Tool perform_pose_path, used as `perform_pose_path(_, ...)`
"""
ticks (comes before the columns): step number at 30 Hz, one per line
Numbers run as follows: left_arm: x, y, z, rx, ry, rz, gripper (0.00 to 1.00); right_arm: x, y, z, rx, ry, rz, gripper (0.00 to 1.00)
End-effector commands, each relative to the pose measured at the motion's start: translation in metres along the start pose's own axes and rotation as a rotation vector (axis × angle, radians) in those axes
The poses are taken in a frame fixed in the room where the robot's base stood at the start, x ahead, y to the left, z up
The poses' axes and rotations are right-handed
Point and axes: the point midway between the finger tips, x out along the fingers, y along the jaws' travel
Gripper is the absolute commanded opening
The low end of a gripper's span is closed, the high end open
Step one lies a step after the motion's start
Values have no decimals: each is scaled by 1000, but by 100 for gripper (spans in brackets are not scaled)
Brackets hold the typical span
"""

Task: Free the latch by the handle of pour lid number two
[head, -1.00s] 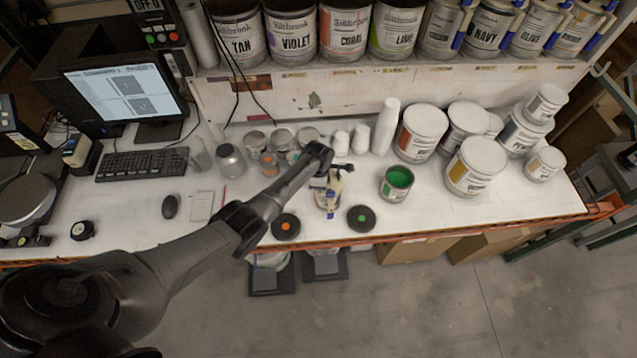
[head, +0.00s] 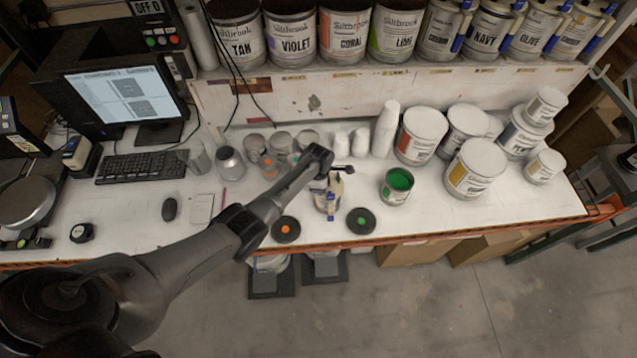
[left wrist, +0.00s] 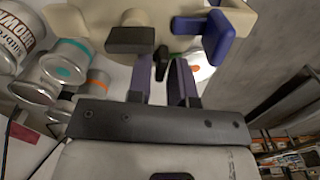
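A cream pour lid with blue parts sits on a small can (head: 328,203) near the front of the bench, partly hidden under my left wrist. In the left wrist view the cream pour lid (left wrist: 180,15) fills the top, with a blue handle part (left wrist: 216,38) at right and a dark grey block (left wrist: 130,40) at left. A small black lever (left wrist: 162,63) points down between the fingertips of my left gripper (left wrist: 163,72). The fingers stand apart, with gaps visible beside the lever. The left gripper also shows dark above the can in the head view (head: 335,172). My right gripper is not in view.
An open can of green paint (head: 397,186) stands right of the pour-lid can. Black discs with an orange dot (head: 286,229) and a green dot (head: 360,221) lie near the front edge. Metal tins, white bottles and larger cans stand behind. Cans with blue-handled lids line the shelf.

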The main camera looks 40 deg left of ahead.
Motion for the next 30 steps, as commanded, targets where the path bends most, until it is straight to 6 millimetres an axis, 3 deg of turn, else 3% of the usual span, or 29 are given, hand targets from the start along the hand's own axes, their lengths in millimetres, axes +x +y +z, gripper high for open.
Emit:
perform_pose_path(8, -19, 1, 0, 0, -3, 3, 20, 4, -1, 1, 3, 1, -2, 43)
perform_pose_path(21, -102, 0, 1, 0, -3, 3, 20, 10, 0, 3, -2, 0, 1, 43)
perform_pose_path(30, -133, 0, 0, 0, -1, 1, 20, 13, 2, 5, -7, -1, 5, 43)
